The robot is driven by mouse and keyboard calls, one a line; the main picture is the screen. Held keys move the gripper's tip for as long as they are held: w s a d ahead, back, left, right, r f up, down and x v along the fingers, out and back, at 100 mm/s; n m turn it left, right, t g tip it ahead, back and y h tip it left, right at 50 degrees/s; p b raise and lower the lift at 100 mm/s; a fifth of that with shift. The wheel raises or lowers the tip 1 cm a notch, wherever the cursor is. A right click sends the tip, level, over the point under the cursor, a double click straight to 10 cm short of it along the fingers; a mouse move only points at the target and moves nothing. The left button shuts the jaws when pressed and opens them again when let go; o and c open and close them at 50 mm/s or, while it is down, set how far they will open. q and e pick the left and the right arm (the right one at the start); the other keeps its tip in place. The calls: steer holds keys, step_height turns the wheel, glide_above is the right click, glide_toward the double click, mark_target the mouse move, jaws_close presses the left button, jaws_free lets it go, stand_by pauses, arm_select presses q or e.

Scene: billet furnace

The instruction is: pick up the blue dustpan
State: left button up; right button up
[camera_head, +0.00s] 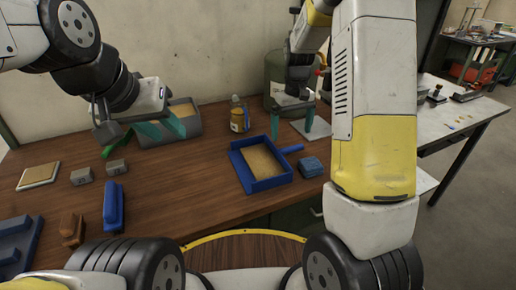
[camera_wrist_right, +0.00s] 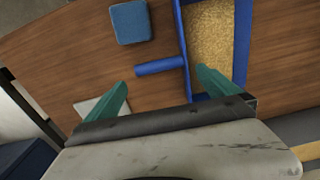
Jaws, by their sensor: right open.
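The blue dustpan (camera_head: 240,167) lies on the wooden table, filled with tan grains, its handle (camera_head: 291,149) pointing right. In the right wrist view the handle (camera_wrist_right: 160,66) lies ahead of and between the spread teal fingers of my right gripper (camera_wrist_right: 161,77), with the pan (camera_wrist_right: 243,45) to its right. In the head view my right gripper (camera_head: 291,130) is open and empty, behind the handle. I cannot tell its exact height above it. My left gripper (camera_head: 160,130) has its fingers apart in front of a grey bin at the back left, away from the dustpan.
A blue sponge-like block (camera_head: 312,167) lies close right of the handle. A bottle with amber contents (camera_head: 239,117) and a green canister (camera_head: 278,70) stand behind. The grey bin (camera_head: 190,127) holds tan grains. A blue-handled item (camera_head: 113,207) and grey blocks (camera_head: 82,176) are left. The middle table is clear.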

step_height(320, 180, down, 6)
steer(key=shift+s+f, duration=0.1)
steer(key=shift+s, duration=0.05)
steer(key=c, duration=1.5)
steer(key=shift+o, duration=0.2)
steer(key=shift+r, duration=0.2)
